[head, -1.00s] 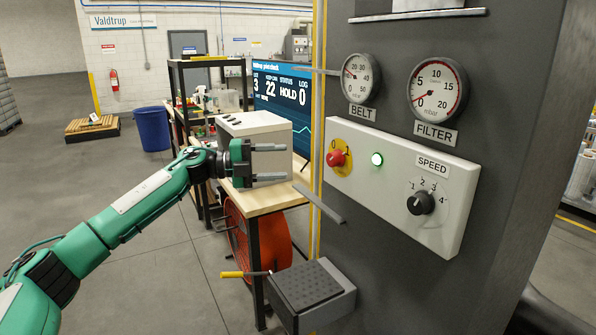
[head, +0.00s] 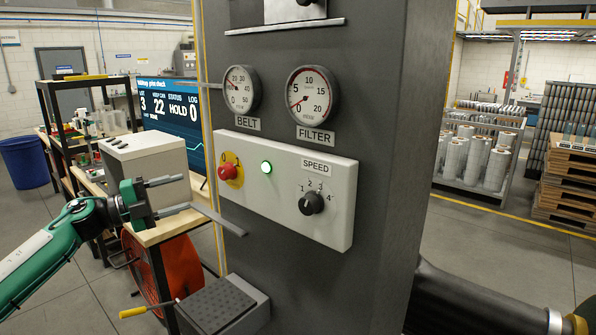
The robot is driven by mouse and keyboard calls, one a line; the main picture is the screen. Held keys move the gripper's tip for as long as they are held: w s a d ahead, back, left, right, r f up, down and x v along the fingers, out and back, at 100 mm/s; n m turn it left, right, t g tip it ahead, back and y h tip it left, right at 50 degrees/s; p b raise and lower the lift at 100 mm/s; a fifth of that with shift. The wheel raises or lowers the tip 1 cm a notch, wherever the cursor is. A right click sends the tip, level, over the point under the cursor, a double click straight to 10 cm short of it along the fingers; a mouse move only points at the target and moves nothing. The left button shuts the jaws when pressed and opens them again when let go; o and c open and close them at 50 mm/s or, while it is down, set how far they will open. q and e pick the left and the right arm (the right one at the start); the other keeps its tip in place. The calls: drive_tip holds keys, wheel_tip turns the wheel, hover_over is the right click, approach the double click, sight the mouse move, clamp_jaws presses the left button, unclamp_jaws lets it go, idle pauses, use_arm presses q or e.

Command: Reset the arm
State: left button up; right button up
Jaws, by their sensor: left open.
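My left arm (head: 45,248) is green and comes in from the left. My left gripper (head: 178,196) is open and empty, its two grey fingers pointing right. It is in front of the white box on the wooden bench, left of the dark machine column (head: 385,130). The white control panel (head: 285,190) on the column carries a red knob on yellow (head: 229,171), a lit green lamp (head: 266,168) and a black speed knob (head: 312,202). The gripper is apart from these controls. My right gripper does not show.
A grey flat bar (head: 218,215) juts left from the column near my left gripper. A white box (head: 145,157) stands on the bench. A grey box with a yellow-handled lever (head: 225,305) sits low. Racked cylinders (head: 480,155) and stacked pallets (head: 575,180) stand right, past open floor.

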use_arm(q)
drive_tip(key=d+f+n+t+y, duration=0.1)
drive_tip(key=d+f+n+t, duration=0.35)
drive_tip(key=d+f, duration=0.35)
drive_tip(key=s+d+f+n+t+y, duration=0.1)
drive_tip(key=s+f+n+y, duration=0.45)
drive_tip(key=f+n, duration=0.3)
drive_tip(key=s+d+f+n+t+y, duration=0.1)
drive_tip(key=s+d+f+n+y, duration=0.1)
drive_tip(key=s+f+n+y, duration=0.55)
drive_tip(key=s+a+f+n+g+y, duration=0.15)
drive_tip(key=s+f+g, duration=0.35)
drive_tip(key=s, duration=0.5)
drive_tip(key=s+f+n+g, duration=0.35)
drive_tip(key=s+f, duration=0.35)
drive_tip(key=s, duration=0.4)
drive_tip(key=s+a+f+n+g+y, duration=0.15)
drive_tip(key=s+f+g, duration=0.35)
drive_tip(key=s, duration=0.5)
wheel_tip(320, 180, down, 33)
drive_tip(key=s+h, duration=0.1)
drive_tip(key=s+a+f+g, duration=0.2)
drive_tip(key=s+f, duration=1.6)
drive_tip(key=s, duration=0.1)
drive_tip(key=shift+a+f, duration=0.3)
drive_tip(key=shift+a, duration=0.05)
